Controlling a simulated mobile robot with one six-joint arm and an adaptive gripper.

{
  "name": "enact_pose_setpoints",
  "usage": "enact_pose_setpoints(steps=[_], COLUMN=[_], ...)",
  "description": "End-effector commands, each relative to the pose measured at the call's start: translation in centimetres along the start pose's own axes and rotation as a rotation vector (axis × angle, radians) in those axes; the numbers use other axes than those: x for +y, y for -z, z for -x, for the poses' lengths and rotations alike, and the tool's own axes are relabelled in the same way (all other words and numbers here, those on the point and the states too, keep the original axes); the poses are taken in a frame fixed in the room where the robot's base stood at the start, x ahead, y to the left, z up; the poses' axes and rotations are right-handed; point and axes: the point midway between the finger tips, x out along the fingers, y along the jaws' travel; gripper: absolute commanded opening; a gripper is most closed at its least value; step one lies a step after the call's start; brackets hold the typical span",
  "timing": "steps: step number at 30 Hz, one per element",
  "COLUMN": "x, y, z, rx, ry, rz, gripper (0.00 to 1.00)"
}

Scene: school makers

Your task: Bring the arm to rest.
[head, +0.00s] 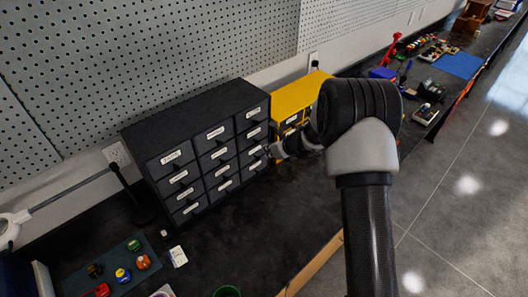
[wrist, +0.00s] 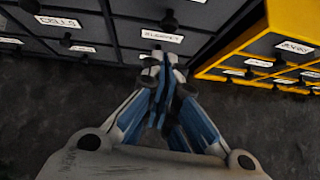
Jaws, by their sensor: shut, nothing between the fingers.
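My gripper (wrist: 157,60) is shut and empty. In the wrist view its fingertips meet just in front of the black drawer cabinet (wrist: 40,10), below a white-labelled drawer. I cannot tell whether they touch it. In the head view my gripper (head: 272,151) reaches left from my arm to the right side of the black cabinet's (head: 190,115) front. My arm's dark, rounded joint hides part of the yellow cabinet (head: 300,93) behind it. All the black cabinet's drawers that show look closed.
The cabinets stand on a dark bench (head: 225,235) against a pegboard wall (head: 130,50). A mat (head: 120,268) with small coloured items lies front left. A green cup (head: 227,291) is at the bottom edge. Tools and a blue mat (head: 458,65) lie farther right. The grey floor (head: 460,210) is clear.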

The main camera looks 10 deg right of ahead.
Motion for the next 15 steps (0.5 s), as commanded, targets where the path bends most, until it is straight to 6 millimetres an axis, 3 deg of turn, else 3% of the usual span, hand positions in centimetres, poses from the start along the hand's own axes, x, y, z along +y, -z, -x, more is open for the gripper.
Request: enact_pose_setpoints(steps=[3, 9, 15], x=[-0.2, -0.2, -0.1], y=[-0.1, -0.1, 0.0], z=[3.0, 7.3, 9.7], rx=[-0.003, -0.001, 0.000], ry=[0.002, 0.003, 0.001], rz=[-0.001, 0.000, -0.001], gripper=[0.00, 0.00, 0.00])
